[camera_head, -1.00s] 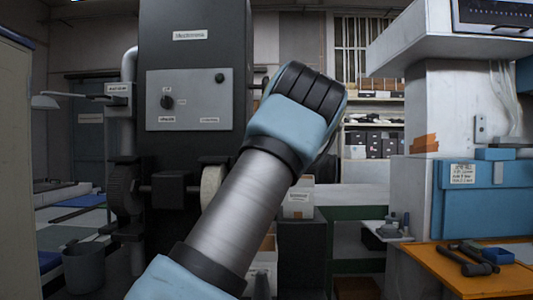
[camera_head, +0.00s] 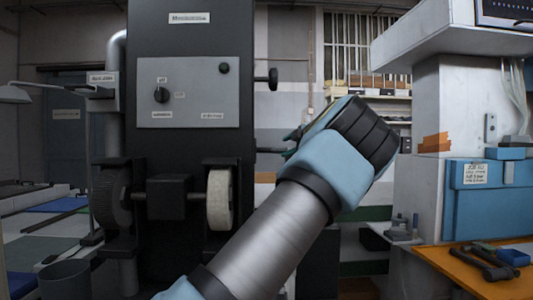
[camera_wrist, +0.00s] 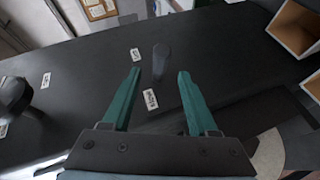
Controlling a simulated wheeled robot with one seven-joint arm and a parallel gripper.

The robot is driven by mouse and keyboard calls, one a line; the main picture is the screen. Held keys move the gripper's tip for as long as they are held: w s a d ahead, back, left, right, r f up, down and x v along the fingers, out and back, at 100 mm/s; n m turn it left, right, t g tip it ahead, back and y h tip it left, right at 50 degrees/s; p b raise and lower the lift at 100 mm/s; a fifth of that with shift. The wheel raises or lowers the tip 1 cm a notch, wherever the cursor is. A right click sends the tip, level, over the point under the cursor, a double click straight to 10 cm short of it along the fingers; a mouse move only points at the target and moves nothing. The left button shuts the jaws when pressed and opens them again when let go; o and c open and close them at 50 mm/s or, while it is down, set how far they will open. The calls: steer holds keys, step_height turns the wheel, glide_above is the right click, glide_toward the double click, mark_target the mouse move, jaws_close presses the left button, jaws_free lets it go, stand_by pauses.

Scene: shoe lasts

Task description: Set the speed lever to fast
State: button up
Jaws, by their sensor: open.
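The speed lever appears to be the dark, slim lever (camera_wrist: 161,60) on the machine's black side panel in the wrist view. A small white label (camera_wrist: 135,55) is beside it, and another label (camera_wrist: 151,99) lies nearer the gripper. Their print is too small to read surely. My gripper (camera_wrist: 160,74) is open and empty, its teal fingers pointing at the panel. The lever shows between and just beyond the fingertips, with no clear contact. In the head view, my gripper (camera_head: 291,146) points left at the machine's right side; the lever cannot be made out there.
The tall black machine (camera_head: 190,100) carries a grey control panel (camera_head: 200,75) and a pale wheel (camera_head: 220,198). A round black knob (camera_head: 271,79) juts from its right side, also in the wrist view (camera_wrist: 15,97). An orange bench (camera_head: 470,275) with tools stands right.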

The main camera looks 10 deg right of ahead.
mark_target(274, 151)
steer(key=p+x, duration=0.5)
steer(key=x, duration=0.4)
steer(key=shift+w, duration=0.2)
steer(key=shift+w+a+f, duration=0.15)
steer(key=shift+w+f, duration=0.05)
steer(key=shift+w, duration=0.15)
steer(key=shift+c, duration=0.2)
jaws_close()
stand_by(0.6)
